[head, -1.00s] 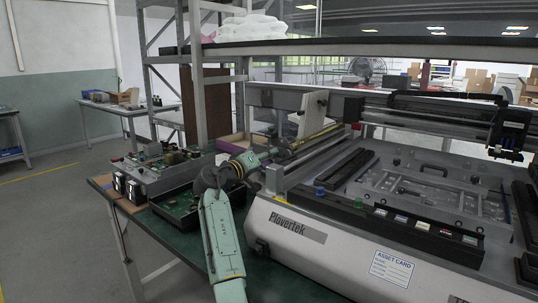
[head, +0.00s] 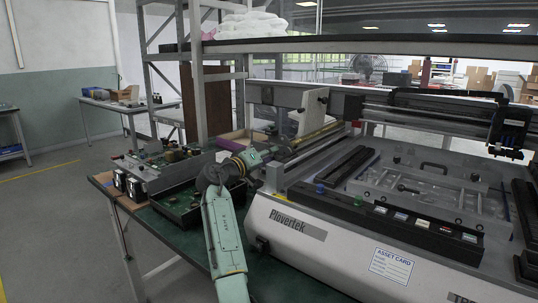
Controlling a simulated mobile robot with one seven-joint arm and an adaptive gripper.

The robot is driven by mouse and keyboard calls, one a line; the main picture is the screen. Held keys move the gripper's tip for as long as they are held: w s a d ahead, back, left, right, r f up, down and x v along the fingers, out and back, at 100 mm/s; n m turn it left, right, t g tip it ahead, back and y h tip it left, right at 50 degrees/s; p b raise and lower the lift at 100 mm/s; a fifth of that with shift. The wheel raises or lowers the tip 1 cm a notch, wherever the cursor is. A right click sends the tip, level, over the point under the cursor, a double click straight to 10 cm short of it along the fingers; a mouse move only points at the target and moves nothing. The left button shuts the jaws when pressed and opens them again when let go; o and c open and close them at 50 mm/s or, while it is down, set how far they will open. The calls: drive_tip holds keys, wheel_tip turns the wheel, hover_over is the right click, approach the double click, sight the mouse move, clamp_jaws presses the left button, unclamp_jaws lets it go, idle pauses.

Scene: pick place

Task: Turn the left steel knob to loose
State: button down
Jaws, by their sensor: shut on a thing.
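My mint-green arm rises from the bottom of the head view and bends right at the wrist. My gripper (head: 284,152) is at the left side of the grey Plovertek machine (head: 345,240), near its left rail. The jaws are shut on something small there. The left steel knob cannot be made out separately; the gripper appears to cover it. Its exact turn angle cannot be seen.
A pale bracket with a dark knob (head: 311,112) stands just above and right of the gripper. An open box of electronics (head: 183,207) and a circuit-board unit (head: 160,165) lie left of my arm. A print-head carriage (head: 510,128) hangs at right.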

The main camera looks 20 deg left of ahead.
drive_tip(key=shift+n+p, duration=4.05)
drive_tip(key=shift+n, duration=0.35)
drive_tip(key=shift+a, duration=0.1)
drive_tip(key=c, duration=1.7)
unclamp_jaws()
